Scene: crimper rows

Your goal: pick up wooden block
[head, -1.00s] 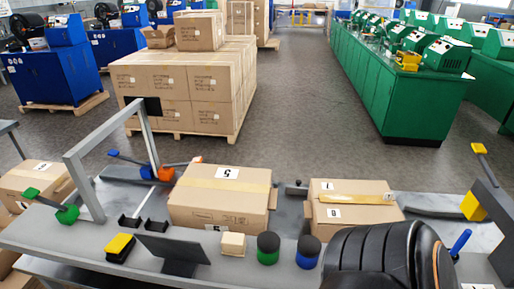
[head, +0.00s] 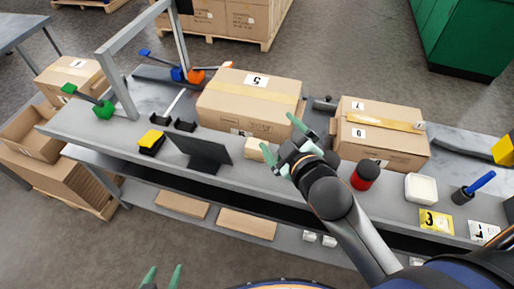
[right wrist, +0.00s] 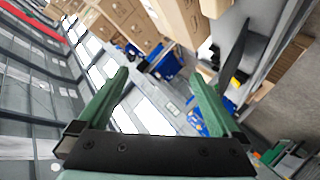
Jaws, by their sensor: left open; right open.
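The wooden block (head: 256,147) is small and pale, on the grey bench just right of the dark tilted panel in the head view. One fingertip of my right gripper (head: 281,138) covers part of its right side. That gripper is open, with green fingers; I cannot tell whether it touches the block. In the right wrist view my right gripper (right wrist: 158,74) is open with nothing between its fingers, and the block is not seen. My left gripper (head: 163,277) shows only its green fingertips at the bottom edge, apart and empty, away from the bench.
The dark panel (head: 204,150) and a yellow-topped item (head: 151,140) stand left of the block. A cardboard box (head: 250,97) lies behind it. Another box (head: 382,132), a red jar (head: 366,174) and a white container (head: 421,188) are to the right.

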